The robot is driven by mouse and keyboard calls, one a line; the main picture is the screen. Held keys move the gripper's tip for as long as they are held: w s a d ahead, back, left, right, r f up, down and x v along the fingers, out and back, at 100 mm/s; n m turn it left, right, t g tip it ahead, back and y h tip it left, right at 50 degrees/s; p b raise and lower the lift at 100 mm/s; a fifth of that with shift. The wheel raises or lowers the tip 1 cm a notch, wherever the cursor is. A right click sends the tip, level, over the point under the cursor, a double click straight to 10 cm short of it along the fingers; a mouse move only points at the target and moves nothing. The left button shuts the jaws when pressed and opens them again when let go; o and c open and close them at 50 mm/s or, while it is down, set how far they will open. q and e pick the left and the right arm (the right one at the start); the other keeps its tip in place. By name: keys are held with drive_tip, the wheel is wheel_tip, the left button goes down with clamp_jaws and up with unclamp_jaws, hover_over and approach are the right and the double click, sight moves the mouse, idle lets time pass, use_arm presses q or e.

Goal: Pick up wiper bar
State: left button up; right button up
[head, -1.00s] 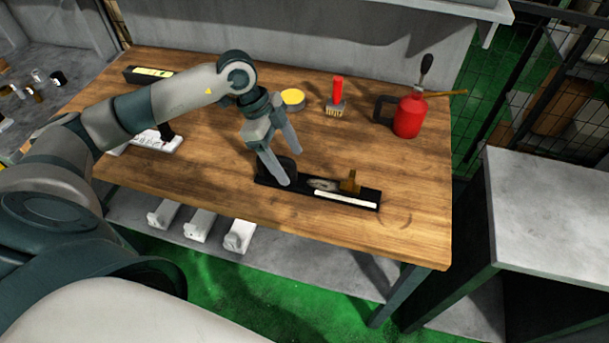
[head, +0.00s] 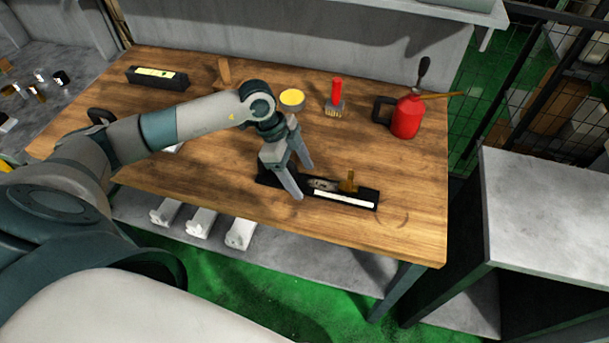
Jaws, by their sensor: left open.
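A long black bar (head: 362,202) lies on the wooden table near its front edge. It carries a pale strip along the front and a brass-coloured upright piece (head: 348,182) towards its right end. It looks like the wiper bar. My left gripper (head: 303,182) is open and empty, fingers pointing down at the bar's left half. One finger hides part of the bar; I cannot tell whether it touches. My right gripper is out of view.
Behind the bar on the table (head: 420,220) are a yellow-topped round tin (head: 292,99), a red-handled brush (head: 336,98) and a red oil can (head: 406,117). A black box (head: 157,76) is at the back left. The table's right front is clear.

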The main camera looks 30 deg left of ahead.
use_arm(q)
drive_tip(key=shift+d+f, duration=0.1)
drive_tip(key=shift+f, duration=0.25)
drive_tip(key=shift+c, duration=0.6)
drive_tip(key=c, duration=1.5)
drive_tip(key=shift+w+r, duration=0.1)
drive_tip(key=shift+c, duration=0.4)
